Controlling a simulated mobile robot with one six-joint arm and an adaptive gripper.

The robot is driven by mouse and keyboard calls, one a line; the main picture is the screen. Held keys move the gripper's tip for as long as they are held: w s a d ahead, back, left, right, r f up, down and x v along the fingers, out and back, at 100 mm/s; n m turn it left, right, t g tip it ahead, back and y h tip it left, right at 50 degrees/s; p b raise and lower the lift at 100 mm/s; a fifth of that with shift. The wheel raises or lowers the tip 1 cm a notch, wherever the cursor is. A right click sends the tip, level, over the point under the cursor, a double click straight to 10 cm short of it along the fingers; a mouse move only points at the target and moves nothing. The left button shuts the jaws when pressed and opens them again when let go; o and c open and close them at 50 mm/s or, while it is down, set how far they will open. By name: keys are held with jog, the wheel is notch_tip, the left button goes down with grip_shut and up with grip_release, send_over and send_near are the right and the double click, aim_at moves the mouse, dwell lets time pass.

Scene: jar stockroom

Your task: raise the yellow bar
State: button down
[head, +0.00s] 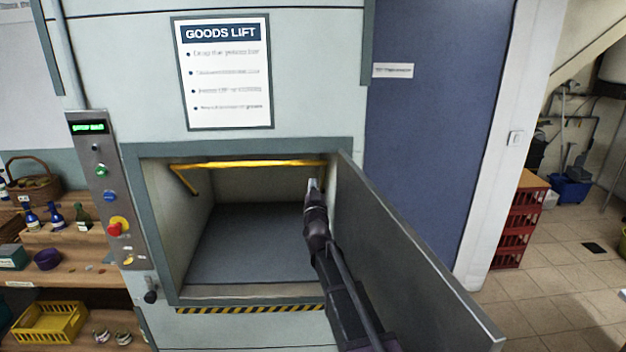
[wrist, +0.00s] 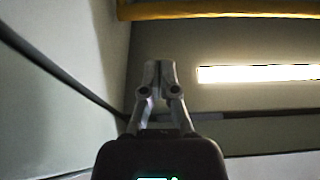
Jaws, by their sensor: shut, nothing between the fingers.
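In the wrist view, the bar (wrist: 225,10) crosses the top edge of the picture, apart from my fingertips. My gripper (head: 313,184) is at the right side of the opening, just below the bar's right end. In the wrist view, my gripper (wrist: 158,66) has its fingers together and holds nothing. How far apart in depth the gripper and bar are, I cannot tell.
The lift door (head: 405,255) stands open on the right, close beside my arm. A control panel (head: 105,190) with buttons is left of the opening. The lift floor (head: 250,245) looks bare. A bright light strip (wrist: 260,74) shows in the wrist view.

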jog(key=shift+r+b+v, duration=0.15)
jog(key=shift+b+v, duration=0.1)
jog(key=shift+v, duration=1.05)
jog(key=shift+r+b+v, duration=0.15)
jog(key=shift+b+v, duration=0.05)
jog(key=shift+v, duration=1.1)
jog(key=shift+s, duration=0.15)
